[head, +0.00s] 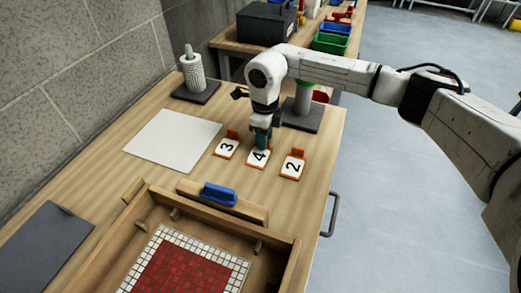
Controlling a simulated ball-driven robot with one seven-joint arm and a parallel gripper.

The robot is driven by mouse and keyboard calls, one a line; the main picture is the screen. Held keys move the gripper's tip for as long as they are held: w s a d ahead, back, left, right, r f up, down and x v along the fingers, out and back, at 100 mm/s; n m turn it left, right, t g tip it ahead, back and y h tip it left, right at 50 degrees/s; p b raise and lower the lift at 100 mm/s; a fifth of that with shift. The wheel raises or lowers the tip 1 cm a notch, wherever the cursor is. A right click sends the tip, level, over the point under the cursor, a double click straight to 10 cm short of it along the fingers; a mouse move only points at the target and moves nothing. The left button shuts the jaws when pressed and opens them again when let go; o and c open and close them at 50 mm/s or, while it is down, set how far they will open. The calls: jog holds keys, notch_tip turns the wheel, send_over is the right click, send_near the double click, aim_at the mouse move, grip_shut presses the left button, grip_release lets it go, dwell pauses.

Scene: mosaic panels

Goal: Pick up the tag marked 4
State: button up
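The tag marked 4 (258,157) lies on the wooden table, white with a black numeral and an orange edge. It is between the tag marked 3 (227,148) on its left and the tag marked 2 (292,165) on its right. Those two each have an upright orange tab at the back. My gripper (263,144) points down at the back edge of the tag marked 4, where its tab is hidden. Its fingers look dark green. I cannot tell whether they touch the tag or are closed on it.
A white sheet (172,138) lies left of the tags. A wooden tray (283,262) with a red and white mosaic and a blue-handled tool (218,194) is in front. Behind stand a roll on a dark base (196,93) and a post on a dark base (309,117).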

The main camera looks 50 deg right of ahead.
jog(key=shift+f, duration=0.1)
grip_shut()
dwell(0.7)
